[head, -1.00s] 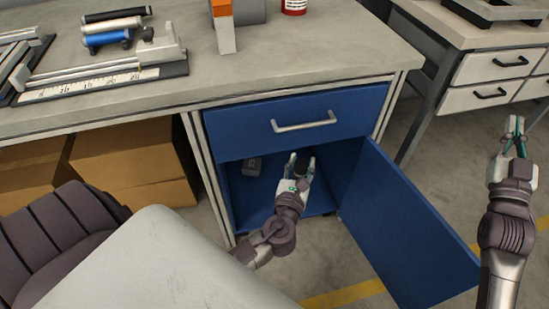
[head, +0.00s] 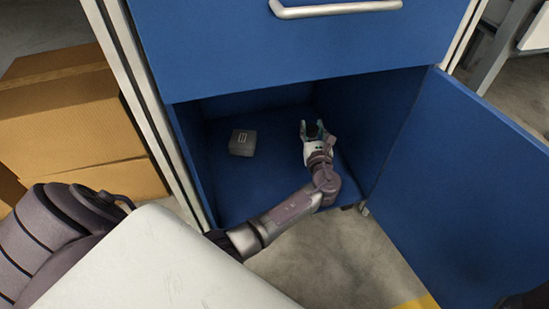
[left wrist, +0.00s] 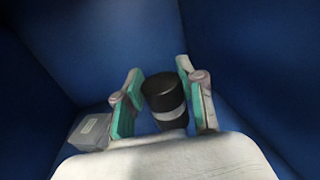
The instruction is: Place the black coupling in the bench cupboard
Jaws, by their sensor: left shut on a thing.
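The bench cupboard (head: 240,190) is blue, and its door (head: 455,190) stands wide open to the right. My left gripper (head: 313,125) is inside the cupboard, low over its floor, right of the middle. It is shut on the black coupling (head: 312,131). In the left wrist view the coupling (left wrist: 163,94) is a black cylinder with a pale grey band, standing between the teal pads of the left gripper (left wrist: 161,76). I cannot tell whether the coupling touches the floor. My right gripper is out of view.
A small grey box (head: 243,142) with a pale label sits on the cupboard floor, left of my left gripper. A closed drawer (head: 290,45) is above the opening. Cardboard boxes (head: 75,120) stand left of the cupboard. The cupboard floor in front of the grey box is clear.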

